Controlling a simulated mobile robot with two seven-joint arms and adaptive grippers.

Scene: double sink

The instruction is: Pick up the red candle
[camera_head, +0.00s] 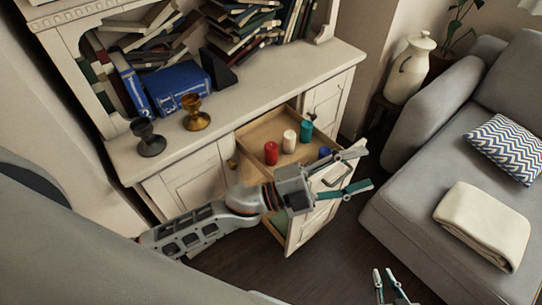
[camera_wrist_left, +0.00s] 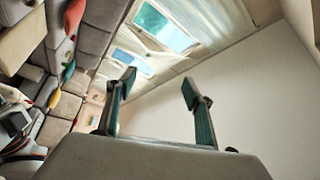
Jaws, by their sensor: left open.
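The red candle (camera_head: 271,153) stands upright in an open wooden drawer (camera_head: 253,138) of the white cabinet, at the left of several candles. My left gripper (camera_head: 363,170) is open and empty, in front of and to the right of the drawer, with its fingers pointing right, away from the red candle. Its open fingers also show in the left wrist view (camera_wrist_left: 158,92), with nothing between them; the candle is not in that view. My right gripper (camera_head: 391,284) is partly visible at the bottom edge of the head view, its fingers apart over the floor, far from the drawer.
A white candle (camera_head: 289,141), a teal candle (camera_head: 306,131) and a blue candle (camera_head: 324,153) share the drawer. Two goblets (camera_head: 196,113) stand on the cabinet top. A grey sofa (camera_head: 405,194) is at the right. Dark floor (camera_head: 330,262) lies open between cabinet and sofa.

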